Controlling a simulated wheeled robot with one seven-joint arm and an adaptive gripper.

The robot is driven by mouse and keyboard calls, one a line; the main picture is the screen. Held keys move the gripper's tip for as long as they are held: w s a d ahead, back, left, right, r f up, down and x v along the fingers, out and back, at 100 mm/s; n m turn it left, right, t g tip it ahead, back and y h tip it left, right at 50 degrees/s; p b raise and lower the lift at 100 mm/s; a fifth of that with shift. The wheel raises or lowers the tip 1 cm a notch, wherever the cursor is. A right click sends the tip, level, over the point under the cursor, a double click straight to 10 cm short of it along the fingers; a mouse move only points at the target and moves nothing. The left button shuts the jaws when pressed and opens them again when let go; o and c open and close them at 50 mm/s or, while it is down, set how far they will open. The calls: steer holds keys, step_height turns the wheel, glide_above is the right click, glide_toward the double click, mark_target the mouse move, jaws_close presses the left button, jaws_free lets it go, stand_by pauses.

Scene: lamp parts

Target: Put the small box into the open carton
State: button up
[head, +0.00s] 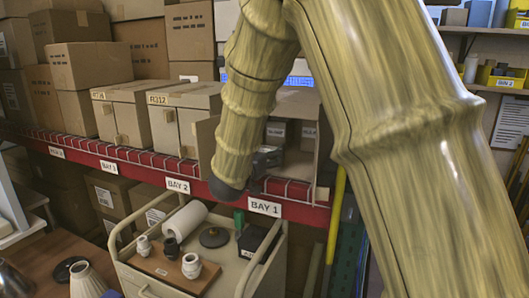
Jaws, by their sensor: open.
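The open carton (325,135) stands on the red-edged shelf above the BAY 1 sign, partly behind my arm. Grey boxes with white labels show inside it; one small box (276,130) sits at its left, and another (308,131) is beside it, partly hidden by my arm. My gripper (270,158) is a dark shape at the carton's front, just below the left labelled box. It is open, and I see nothing held in it. My forearm hides the fingers' left side, and contact with any box cannot be told.
Closed cartons (190,115) stand left of the open carton. Below the shelf, a cream cart (170,290) carries a wooden board with lamp parts, a white roll, a green item and a black tray (258,241). A yellow post (336,215) stands right of the carton.

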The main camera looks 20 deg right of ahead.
steer(key=shift+r, duration=0.1)
steer(key=b+v, duration=0.3)
steer(key=v, duration=0.9)
